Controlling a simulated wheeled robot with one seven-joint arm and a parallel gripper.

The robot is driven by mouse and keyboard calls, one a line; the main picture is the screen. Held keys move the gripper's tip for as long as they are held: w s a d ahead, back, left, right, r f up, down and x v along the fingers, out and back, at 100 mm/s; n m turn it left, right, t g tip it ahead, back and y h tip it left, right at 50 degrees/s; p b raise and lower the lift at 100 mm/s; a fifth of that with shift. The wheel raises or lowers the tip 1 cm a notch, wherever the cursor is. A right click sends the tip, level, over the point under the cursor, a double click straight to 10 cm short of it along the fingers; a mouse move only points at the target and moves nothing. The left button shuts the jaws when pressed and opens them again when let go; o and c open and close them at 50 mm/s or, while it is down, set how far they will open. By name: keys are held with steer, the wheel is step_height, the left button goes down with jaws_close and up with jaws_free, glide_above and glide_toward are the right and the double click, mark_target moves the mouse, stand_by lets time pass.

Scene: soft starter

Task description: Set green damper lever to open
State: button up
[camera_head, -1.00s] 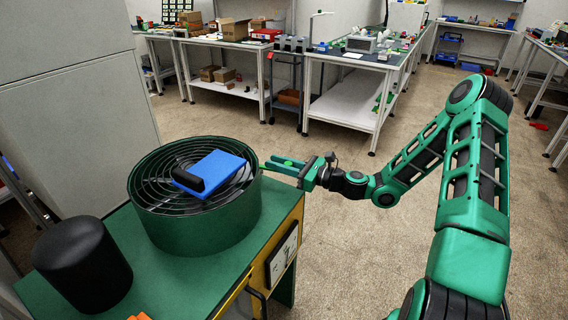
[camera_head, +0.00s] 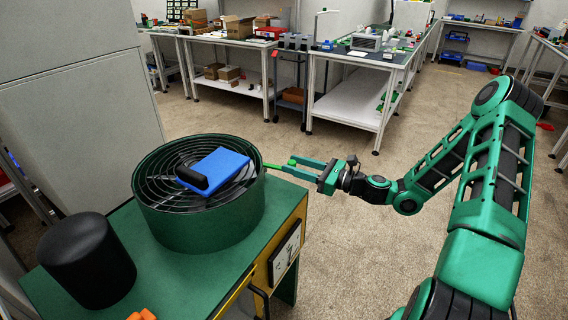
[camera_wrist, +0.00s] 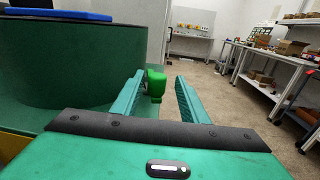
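The green damper lever (camera_head: 274,167) is a thin bright green bar sticking out from the right side of a dark green drum (camera_head: 205,222). In the wrist view the lever's bright green end (camera_wrist: 156,84) shows between my two fingers, nearer the left one. My gripper (camera_head: 297,168) is open at the lever's outer end, right of the drum. In the wrist view my gripper (camera_wrist: 160,79) has its fingers spread with a gap on the right of the lever. I cannot tell whether the left finger touches it.
A blue block with a black handle (camera_head: 217,170) lies on the drum's wire grille. A black cylinder (camera_head: 86,262) stands at the left on the green bench top (camera_head: 190,285). A panel with a white face (camera_head: 285,255) is on the bench's side. The floor right of the bench is clear.

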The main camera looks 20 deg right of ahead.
steer(key=v, duration=0.5)
steer(key=shift+s+d, duration=0.2)
steer(key=shift+d, duration=0.05)
steer(key=s+f+n+g+h, duration=0.5)
steer(key=s+n+g, duration=0.5)
steer(key=s+n, duration=0.35)
steer(key=s+d+r+n+h, duration=0.2)
steer(key=s+d+r, duration=0.2)
steer(key=s, duration=0.3)
steer(key=s+d+r+n+g+h, duration=0.1)
steer(key=s+d+r+n+h, duration=0.1)
steer(key=s+r, duration=0.4)
steer(key=s+d+r+n+g+h, duration=0.1)
steer(key=s+d+r+n+h, duration=0.2)
steer(key=s, duration=0.6)
steer(key=d+r+h, duration=0.1)
steer(key=d+r, duration=0.1)
steer(key=d, duration=0.1)
steer(key=shift+s+d, duration=0.35)
